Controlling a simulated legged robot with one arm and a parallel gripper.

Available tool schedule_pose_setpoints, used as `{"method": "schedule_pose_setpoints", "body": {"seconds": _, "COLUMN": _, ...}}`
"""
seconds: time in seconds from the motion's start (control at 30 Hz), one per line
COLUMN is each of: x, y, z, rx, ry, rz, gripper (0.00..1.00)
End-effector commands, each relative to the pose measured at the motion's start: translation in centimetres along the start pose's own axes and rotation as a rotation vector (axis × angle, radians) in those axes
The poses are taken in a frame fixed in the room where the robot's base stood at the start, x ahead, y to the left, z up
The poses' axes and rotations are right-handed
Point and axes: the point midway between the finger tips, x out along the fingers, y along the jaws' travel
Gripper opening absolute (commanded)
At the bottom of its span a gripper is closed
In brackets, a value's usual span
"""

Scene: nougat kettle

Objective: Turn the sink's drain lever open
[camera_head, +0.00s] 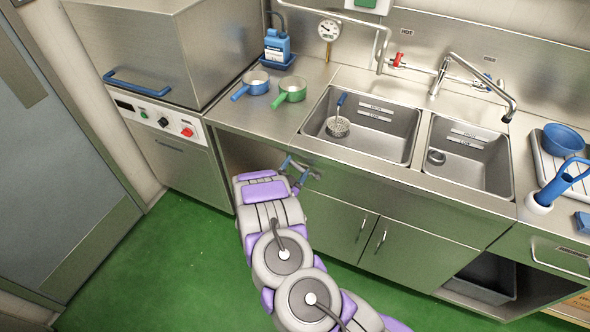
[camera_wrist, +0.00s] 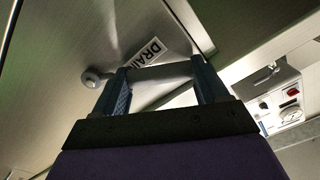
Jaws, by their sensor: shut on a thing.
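The drain lever (camera_wrist: 165,72) is a pale grey bar lying between the two blue fingers of my gripper (camera_wrist: 160,80) in the wrist view. A round metal knob (camera_wrist: 92,78) shows at the left, beside the fingers. A white label reading "DRAIN" (camera_wrist: 147,53) is on the metal just beyond the lever. In the head view my gripper (camera_head: 296,171) is at the sink counter's front, below the left basin (camera_head: 385,147). My gripper is shut on the lever. The lever is too small to make out clearly in the head view.
The left basin holds a strainer (camera_head: 338,127) with a blue handle. Cabinet doors (camera_head: 385,245) are below the sink. The green floor (camera_head: 170,265) is clear at the left.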

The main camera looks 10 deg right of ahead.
Motion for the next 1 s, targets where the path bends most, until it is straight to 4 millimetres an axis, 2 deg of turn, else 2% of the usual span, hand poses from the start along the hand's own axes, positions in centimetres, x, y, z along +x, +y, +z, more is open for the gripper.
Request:
{"method": "schedule_pose_setpoints", "body": {"seconds": 0.03, "x": -0.2, "y": 0.2, "z": 0.3, "rx": -0.005, "ry": -0.008, "rz": 0.003, "gripper": 0.19}}
{"method": "schedule_pose_setpoints", "body": {"seconds": 0.07, "x": -0.2, "y": 0.2, "z": 0.3, "rx": -0.005, "ry": -0.008, "rz": 0.003, "gripper": 0.75}}
{"method": "schedule_pose_setpoints", "body": {"seconds": 0.3, "x": -0.1, "y": 0.2, "z": 0.2, "rx": -0.004, "ry": -0.005, "rz": 0.002, "gripper": 0.98}}
{"method": "schedule_pose_setpoints", "body": {"seconds": 0.53, "x": 0.0, "y": 0.1, "z": 0.1, "rx": -0.002, "ry": -0.004, "rz": 0.002, "gripper": 0.99}}
{"method": "schedule_pose_setpoints", "body": {"seconds": 0.67, "x": -0.6, "y": 0.1, "z": 0.1, "rx": -0.002, "ry": -0.004, "rz": 0.001, "gripper": 0.99}}
{"method": "schedule_pose_setpoints", "body": {"seconds": 0.77, "x": -2.0, "y": -0.1, "z": 0.1, "rx": -0.004, "ry": -0.005, "rz": -0.001, "gripper": 0.99}}
{"method": "schedule_pose_setpoints", "body": {"seconds": 1.0, "x": -7.1, "y": -0.2, "z": 0.2, "rx": -0.004, "ry": -0.006, "rz": -0.002, "gripper": 0.99}}
